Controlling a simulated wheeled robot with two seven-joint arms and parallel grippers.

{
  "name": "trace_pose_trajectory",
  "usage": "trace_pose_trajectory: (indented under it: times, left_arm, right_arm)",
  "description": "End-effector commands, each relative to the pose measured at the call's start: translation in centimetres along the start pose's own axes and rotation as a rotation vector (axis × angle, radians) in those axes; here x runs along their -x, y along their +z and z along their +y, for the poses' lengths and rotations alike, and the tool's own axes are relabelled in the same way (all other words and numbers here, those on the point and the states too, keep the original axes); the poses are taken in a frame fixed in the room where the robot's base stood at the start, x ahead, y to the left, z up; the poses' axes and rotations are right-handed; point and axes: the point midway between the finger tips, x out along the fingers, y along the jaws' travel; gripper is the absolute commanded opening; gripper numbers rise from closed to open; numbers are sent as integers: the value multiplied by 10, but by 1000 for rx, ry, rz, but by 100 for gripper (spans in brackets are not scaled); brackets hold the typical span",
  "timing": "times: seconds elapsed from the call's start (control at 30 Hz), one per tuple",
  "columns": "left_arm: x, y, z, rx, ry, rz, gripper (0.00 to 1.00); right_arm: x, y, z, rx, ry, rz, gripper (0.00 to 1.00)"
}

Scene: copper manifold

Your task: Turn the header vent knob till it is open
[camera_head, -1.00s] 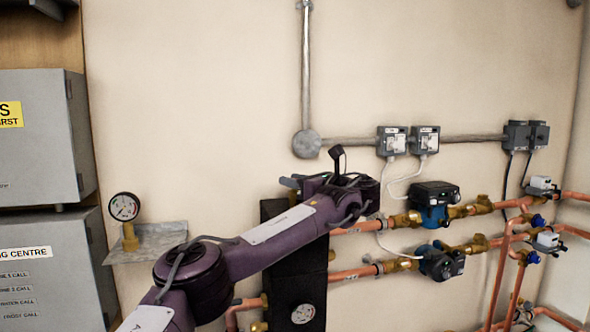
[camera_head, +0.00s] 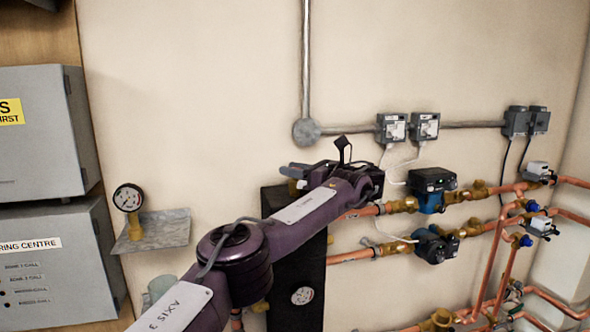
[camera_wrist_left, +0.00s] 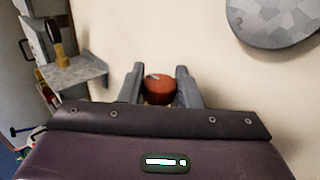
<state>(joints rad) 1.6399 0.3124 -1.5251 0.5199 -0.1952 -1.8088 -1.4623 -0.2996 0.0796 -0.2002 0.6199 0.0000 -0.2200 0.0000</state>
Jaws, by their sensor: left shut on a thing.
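The vent knob (camera_wrist_left: 160,90) is a red-brown round cap with brass under it, in the middle of the left wrist view. My left gripper (camera_wrist_left: 160,80) has one finger on each side of it and is shut on it. In the head view my left gripper (camera_head: 298,172) is at the top of the black header (camera_head: 292,300), and my own arm and wrist hide the knob there. How far the knob is turned cannot be told. My right gripper is not in view.
A pressure gauge (camera_head: 128,197) stands on a grey wall shelf (camera_head: 165,232) to the left. Pumps (camera_head: 432,185) and copper pipes (camera_head: 355,257) run right of the header. Grey cabinets (camera_head: 40,150) stand far left. The wall above is mostly clear.

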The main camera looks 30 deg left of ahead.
Motion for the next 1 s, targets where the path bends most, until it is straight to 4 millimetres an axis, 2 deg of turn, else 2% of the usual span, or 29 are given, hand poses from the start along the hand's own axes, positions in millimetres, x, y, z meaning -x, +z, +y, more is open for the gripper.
trace_pose_trajectory:
  times: [0.07,0.1,0.23,0.57,1.0]
  left_arm:
    - [0,-1,0,0,1,1,8]
    - [0,-1,0,0,1,1,33]
    - [0,-1,0,-1,1,0,50]
    - [3,-1,0,0,-1,0,51]
    - [68,-2,0,0,0,1,51]
  right_arm:
    - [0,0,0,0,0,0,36]
    - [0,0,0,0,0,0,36]
    - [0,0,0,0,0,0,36]
    - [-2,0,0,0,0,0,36]
    - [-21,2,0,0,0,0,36]
